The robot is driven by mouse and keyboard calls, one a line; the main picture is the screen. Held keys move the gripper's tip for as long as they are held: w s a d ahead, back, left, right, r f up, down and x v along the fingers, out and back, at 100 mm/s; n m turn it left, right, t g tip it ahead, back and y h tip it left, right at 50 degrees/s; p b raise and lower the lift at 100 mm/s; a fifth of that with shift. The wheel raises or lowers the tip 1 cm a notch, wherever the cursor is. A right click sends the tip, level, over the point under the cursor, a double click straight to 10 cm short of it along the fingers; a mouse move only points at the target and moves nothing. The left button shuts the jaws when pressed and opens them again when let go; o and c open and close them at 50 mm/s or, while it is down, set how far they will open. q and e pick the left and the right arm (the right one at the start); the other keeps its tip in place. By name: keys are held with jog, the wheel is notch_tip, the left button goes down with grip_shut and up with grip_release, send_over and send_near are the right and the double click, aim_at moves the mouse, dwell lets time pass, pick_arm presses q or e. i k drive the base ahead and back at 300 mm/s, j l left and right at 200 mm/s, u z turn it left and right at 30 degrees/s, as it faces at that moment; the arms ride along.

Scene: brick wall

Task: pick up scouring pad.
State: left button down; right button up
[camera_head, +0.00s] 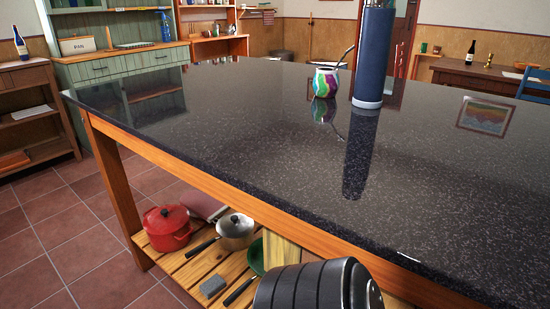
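A small grey block (212,287), which looks like the scouring pad, lies on the slatted wooden lower shelf (185,268) under the counter. It sits in front of a steel pot, beside the dark handle of a green pan. Neither of my grippers shows in the view. A black ribbed rounded part, which looks like part of my own arm, shows at the bottom centre, to the right of the block.
The dark speckled countertop (260,140) overhangs the shelf. A red lidded pot (167,228), a steel pot (236,231) and a green pan (256,257) stand near the block. A painted cup (325,83) and blue cylinder (373,55) stand on top. Tiled floor is clear at left.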

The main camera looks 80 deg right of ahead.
aim_at(211, 288)
jog(key=k+j+z, duration=0.1)
jog(key=z, duration=1.35)
